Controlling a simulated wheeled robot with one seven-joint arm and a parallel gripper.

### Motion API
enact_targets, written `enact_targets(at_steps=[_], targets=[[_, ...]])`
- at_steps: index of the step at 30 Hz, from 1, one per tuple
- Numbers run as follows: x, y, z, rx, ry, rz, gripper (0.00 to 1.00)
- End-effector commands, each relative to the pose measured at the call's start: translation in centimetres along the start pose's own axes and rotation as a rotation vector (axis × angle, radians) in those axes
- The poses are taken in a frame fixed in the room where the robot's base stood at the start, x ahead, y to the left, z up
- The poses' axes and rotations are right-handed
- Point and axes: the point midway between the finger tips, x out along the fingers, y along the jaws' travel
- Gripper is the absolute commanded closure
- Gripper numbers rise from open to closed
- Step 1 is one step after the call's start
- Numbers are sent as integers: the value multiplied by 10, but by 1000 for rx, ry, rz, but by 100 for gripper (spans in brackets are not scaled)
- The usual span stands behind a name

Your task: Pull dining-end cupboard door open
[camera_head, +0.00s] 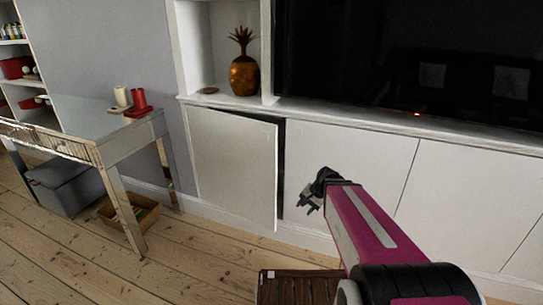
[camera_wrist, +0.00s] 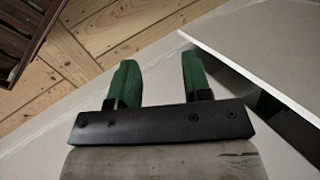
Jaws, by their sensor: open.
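The white cupboard door (camera_head: 234,165) at the left end of the low white cabinet stands partly open, with a dark gap along its right edge. In the wrist view the door (camera_wrist: 262,50) shows at the upper right, with the dark opening below it. My gripper (camera_head: 306,208) is open and empty, to the right of the door's free edge and in front of the neighbouring closed panel. In the wrist view my gripper's green fingers (camera_wrist: 156,80) are spread apart, with the door to their right and not between them. I cannot see a handle on the door.
A dark slatted wooden thing (camera_head: 300,287) lies on the floor in front of the cabinet. A mirrored table (camera_head: 95,150) stands at left, with a grey box (camera_head: 65,188) and a basket (camera_head: 128,213) beneath. Bare floorboards lie before the door.

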Motion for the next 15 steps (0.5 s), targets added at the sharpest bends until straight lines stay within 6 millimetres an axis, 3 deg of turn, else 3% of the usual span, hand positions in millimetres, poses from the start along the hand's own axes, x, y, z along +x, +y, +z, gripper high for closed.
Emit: enact_targets(at_steps=[7,15], targets=[[-2,-81,-40,486,-158,-392,55],[-38,-153,-93,994,-479,-767,55]])
